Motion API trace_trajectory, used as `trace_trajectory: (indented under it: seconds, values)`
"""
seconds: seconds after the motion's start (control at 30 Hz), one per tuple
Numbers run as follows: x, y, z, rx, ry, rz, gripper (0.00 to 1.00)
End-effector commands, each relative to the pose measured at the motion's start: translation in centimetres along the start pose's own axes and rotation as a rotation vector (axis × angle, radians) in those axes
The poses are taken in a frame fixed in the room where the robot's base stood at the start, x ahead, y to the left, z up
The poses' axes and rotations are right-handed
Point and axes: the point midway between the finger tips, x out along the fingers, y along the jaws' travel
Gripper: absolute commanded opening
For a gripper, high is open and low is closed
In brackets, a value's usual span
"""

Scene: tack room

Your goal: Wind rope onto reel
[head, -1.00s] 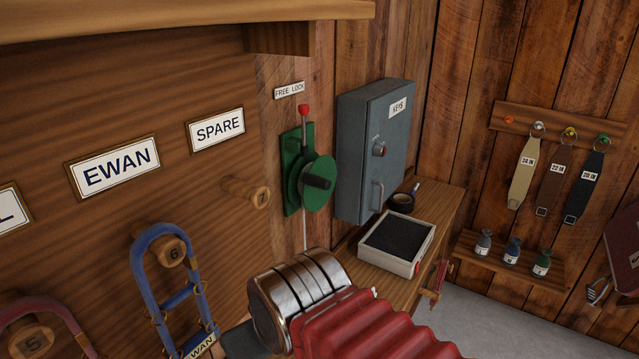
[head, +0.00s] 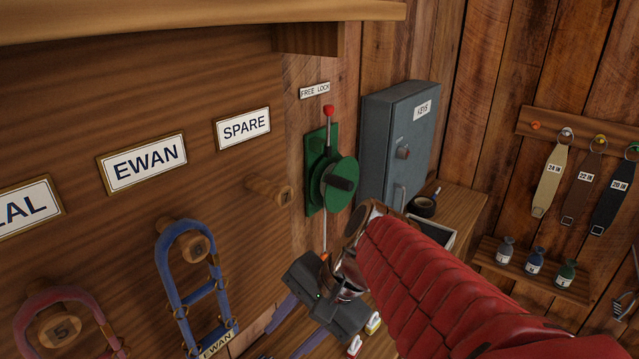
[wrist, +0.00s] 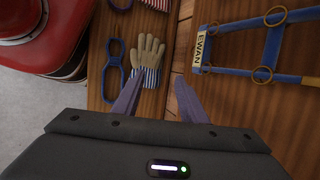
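A thin pale rope (head: 324,232) hangs down from the reel.
A blue halter (head: 190,270) hangs left on a peg; an empty peg (head: 270,190) juts out near the reel. A grey key cabinet (head: 393,140) is right of it. In the wrist view, a glove (wrist: 148,55) lies on wood.

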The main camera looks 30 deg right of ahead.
Motion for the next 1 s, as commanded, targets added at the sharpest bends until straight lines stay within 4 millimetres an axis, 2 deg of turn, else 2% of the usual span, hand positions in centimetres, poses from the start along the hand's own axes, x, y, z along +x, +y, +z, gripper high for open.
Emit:
trace_trajectory:
  seconds: [0.2, 0.47, 0.77, 1.0]
  values:
    - [-1.4, -2.0, -2.8, 0.427, -0.151, -0.143, 0.39]
    - [-5.2, -3.7, -6.7, 0.784, -0.3, -0.342, 0.39]
    - [-11.6, -3.9, -12.3, 1.102, -0.478, -0.615, 0.39]
    - [-18.2, -1.7, -17.3, 1.291, -0.619, -0.874, 0.39]
